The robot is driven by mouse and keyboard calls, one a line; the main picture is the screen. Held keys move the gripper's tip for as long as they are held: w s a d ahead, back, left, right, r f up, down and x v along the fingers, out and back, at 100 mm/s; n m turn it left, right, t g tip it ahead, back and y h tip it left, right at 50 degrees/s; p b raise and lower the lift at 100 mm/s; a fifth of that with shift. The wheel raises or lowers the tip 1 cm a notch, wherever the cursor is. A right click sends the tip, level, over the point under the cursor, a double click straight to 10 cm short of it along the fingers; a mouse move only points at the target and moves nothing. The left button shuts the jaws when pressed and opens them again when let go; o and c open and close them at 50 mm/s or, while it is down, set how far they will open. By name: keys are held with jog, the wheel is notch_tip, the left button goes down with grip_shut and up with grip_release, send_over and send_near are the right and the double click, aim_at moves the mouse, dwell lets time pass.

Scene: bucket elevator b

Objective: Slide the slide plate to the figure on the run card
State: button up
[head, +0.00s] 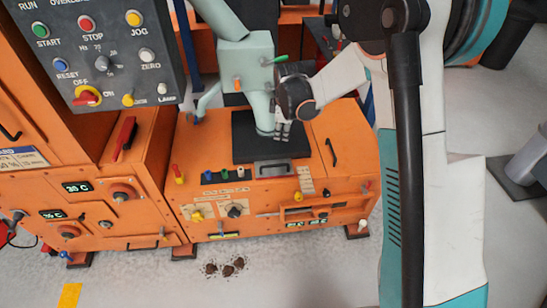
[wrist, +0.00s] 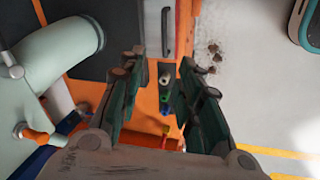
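A light grey plate with a dark bar handle, which looks like the slide plate, lies on top of the orange machine at its front edge, beside the black pad; the plate is in the head view (head: 261,172) and at the top of the wrist view (wrist: 152,30). My gripper (head: 282,132) hangs over the black pad, close to the pale green spout. In the wrist view, its two fingers (wrist: 159,70) stand apart with nothing between them. I cannot make out a run card for certain; a small white label (head: 22,158) at the left is too blurred to read.
The pale green spout (wrist: 60,50) stands close beside my gripper. The black pad (head: 243,140) lies under it. Several coloured knobs (head: 225,174) line the machine's front edge. A grey control panel (head: 100,45) overhangs at upper left. Brown crumbs (head: 227,266) lie on the open floor in front.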

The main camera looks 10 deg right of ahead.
aim_at(274, 165)
jog(key=w+f+n+b, duration=0.1)
jog(key=w+f, duration=0.1)
jog(key=f, duration=0.6)
jog(key=w+a+f+n+b, duration=0.1)
jog(key=f+b, duration=0.1)
jog(key=f, duration=0.6)
jog(key=w+a+f+n+b, duration=0.1)
jog(key=w+f, duration=0.1)
jog(key=f, duration=0.6)
jog(key=shift+w+g, duration=0.3)
jog(key=shift+g, duration=0.1)
grip_shut()
